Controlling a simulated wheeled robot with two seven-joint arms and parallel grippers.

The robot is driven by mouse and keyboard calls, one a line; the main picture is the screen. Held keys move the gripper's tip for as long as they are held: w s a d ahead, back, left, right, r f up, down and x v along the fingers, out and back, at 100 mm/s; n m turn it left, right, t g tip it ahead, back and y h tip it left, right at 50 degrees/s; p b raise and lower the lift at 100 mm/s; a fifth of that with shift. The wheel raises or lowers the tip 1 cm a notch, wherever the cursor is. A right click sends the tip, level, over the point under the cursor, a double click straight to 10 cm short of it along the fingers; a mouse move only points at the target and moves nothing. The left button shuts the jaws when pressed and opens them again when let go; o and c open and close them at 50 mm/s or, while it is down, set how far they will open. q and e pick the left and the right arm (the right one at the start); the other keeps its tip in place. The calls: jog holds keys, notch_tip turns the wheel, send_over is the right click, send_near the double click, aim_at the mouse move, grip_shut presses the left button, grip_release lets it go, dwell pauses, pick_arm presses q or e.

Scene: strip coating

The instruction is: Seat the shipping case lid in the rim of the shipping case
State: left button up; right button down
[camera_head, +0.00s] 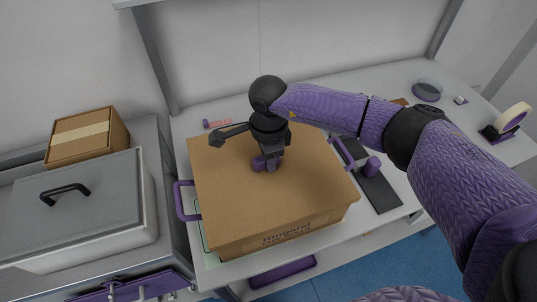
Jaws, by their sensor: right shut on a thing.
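The shipping case (283,239) is a brown cardboard-coloured box with dark printing on its front side. It stands on the white table. A purple loop handle (181,203) shows at its left and another at its right. The shipping case lid (230,205) is the flat brown panel over its top, with a purple grip piece near the middle. My right gripper (267,162) points down and is shut on that purple piece. The lid covers the case's rim, so I cannot tell whether it sits in the rim or just above it. My left gripper is out of view.
A black mat with a purple cylinder (373,166) lies right of the case. A tape roll (512,117) and a round container (427,90) are at the far right. A small taped carton (88,135) and a grey lidded bin (75,212) stand at the left.

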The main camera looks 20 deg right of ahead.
jog(key=shift+c, duration=1.8)
grip_release()
notch_tip(320, 180, up, 10)
jog(key=shift+f+p, duration=0.1)
jog(key=shift+p, duration=0.55)
